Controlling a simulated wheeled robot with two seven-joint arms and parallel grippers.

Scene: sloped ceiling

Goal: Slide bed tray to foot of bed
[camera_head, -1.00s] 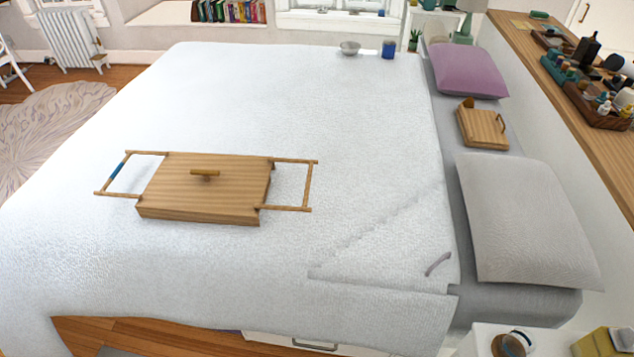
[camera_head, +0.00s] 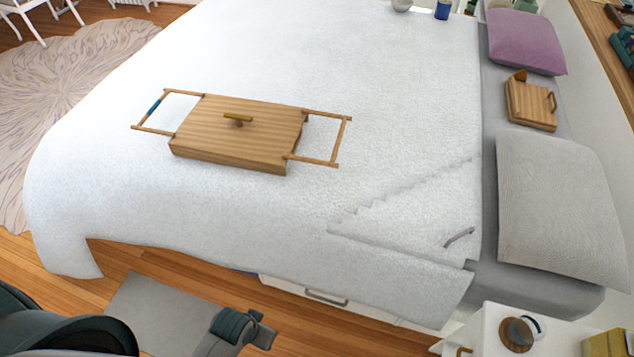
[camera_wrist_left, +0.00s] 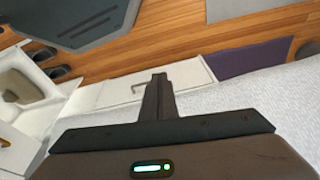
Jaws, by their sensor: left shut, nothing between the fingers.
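The wooden bed tray (camera_head: 236,146) lies on the white bed cover (camera_head: 390,130), left of the bed's middle. It has a raised handle on its top and an open wooden frame at each end, the left one with a blue band. My left gripper (camera_head: 262,330) is in the lower part of the head view, beside the bed and well apart from the tray. In the left wrist view its fingers (camera_wrist_left: 157,95) are together and empty, with the bed's side below. My right gripper is not in view.
A grey pillow (camera_head: 560,200), a purple pillow (camera_head: 524,42) and a small wooden box (camera_head: 530,104) lie at the right end of the bed. A nightstand (camera_head: 490,330) stands at lower right. The cover around the tray is clear.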

